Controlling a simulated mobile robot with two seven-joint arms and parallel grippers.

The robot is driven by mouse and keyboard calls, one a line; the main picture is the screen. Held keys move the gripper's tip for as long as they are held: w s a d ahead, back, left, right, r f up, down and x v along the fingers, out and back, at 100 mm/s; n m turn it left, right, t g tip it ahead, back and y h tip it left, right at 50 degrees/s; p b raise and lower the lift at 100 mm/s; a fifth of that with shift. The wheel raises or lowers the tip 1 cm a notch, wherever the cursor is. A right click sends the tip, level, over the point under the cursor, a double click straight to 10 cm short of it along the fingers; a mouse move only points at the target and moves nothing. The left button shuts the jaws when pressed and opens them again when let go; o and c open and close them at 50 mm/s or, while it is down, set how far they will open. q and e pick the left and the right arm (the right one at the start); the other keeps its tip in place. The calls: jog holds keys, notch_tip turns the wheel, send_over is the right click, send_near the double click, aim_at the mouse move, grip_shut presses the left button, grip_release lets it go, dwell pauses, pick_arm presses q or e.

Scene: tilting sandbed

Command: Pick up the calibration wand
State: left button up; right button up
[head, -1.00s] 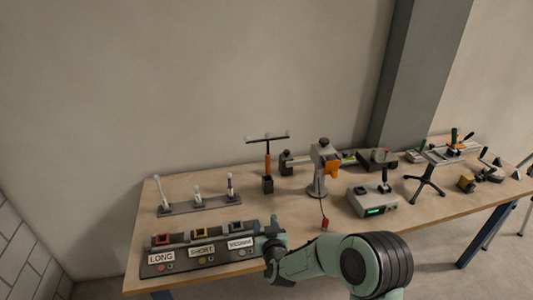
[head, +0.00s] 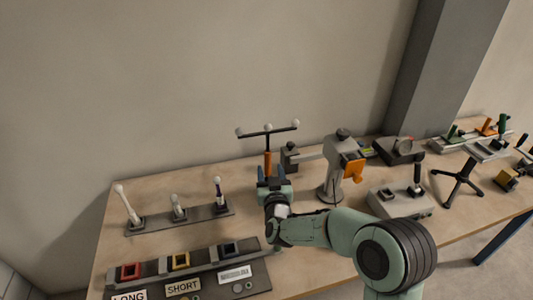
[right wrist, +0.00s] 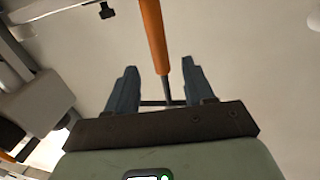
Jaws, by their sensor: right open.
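The calibration wand (head: 267,132) stands upright on the table, with an orange handle, a dark crossbar and white balls at the top. My right gripper (head: 272,173) is open and empty in front of its lower part, hiding its base in the head view. In the right wrist view the orange handle (right wrist: 153,35) and the thin rod below it line up with the gap between the open fingers (right wrist: 160,82). I cannot tell whether the rod is between the fingers or just beyond them. My left gripper is not in view.
A grey stand with an orange clamp (head: 335,180) is close at the right of the wand. A rack with white-tipped pegs (head: 180,218) is at the left. A labelled panel (head: 205,262) lies at the front left. Grey boxes (head: 400,202) and a black tripod (head: 458,183) stand further right.

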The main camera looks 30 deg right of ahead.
aim_at(268, 160)
jog(key=shift+x, duration=0.8)
jog(key=p+x, duration=0.1)
jog(key=x, duration=0.4)
jog(key=c, duration=0.9)
